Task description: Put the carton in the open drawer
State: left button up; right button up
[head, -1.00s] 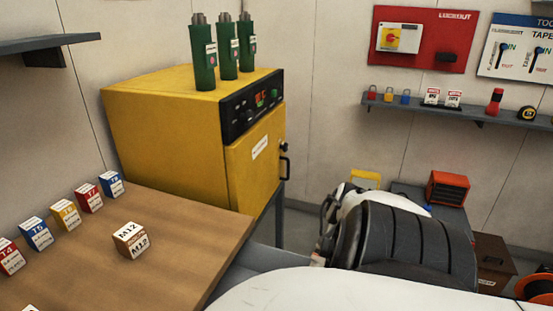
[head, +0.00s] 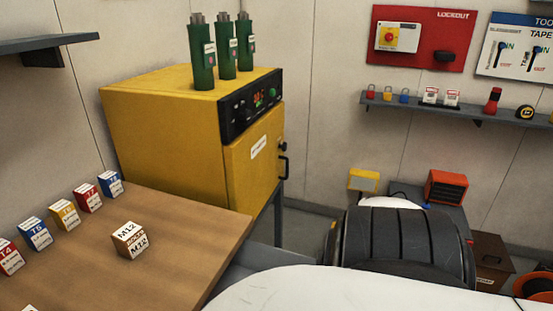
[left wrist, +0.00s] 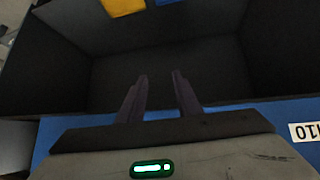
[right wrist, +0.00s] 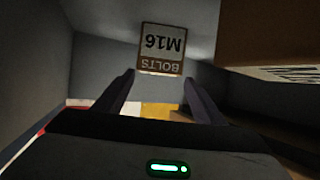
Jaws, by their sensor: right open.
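A tan carton with a white top marked M12 (head: 130,240) stands on the wooden bench in the head view. In the right wrist view a carton marked BOLTS M16 (right wrist: 160,48) shows upside down against grey walls, beyond the fingertips of my right gripper (right wrist: 160,78). That gripper is open and empty; I cannot tell its distance to the carton. My left gripper (left wrist: 160,75) is open and empty, over a dark open drawer or bin (left wrist: 75,78) with a blue front edge (left wrist: 235,117). Neither gripper shows in the head view.
Several coloured boxes (head: 65,214) line the bench (head: 185,230). A yellow oven (head: 165,130) with green canisters (head: 227,50) stands behind. A brown surface (right wrist: 270,35) is close at right in the right wrist view. Yellow (left wrist: 124,6) and blue things lie beyond the dark drawer.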

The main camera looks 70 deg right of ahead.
jog(key=shift+s+a+r, duration=0.25)
jog(key=shift+s+a, duration=0.1)
jog(key=shift+v, duration=0.8)
jog(key=shift+s+a+r, duration=0.1)
jog(key=shift+a+r, duration=0.2)
jog(key=shift+a, duration=0.05)
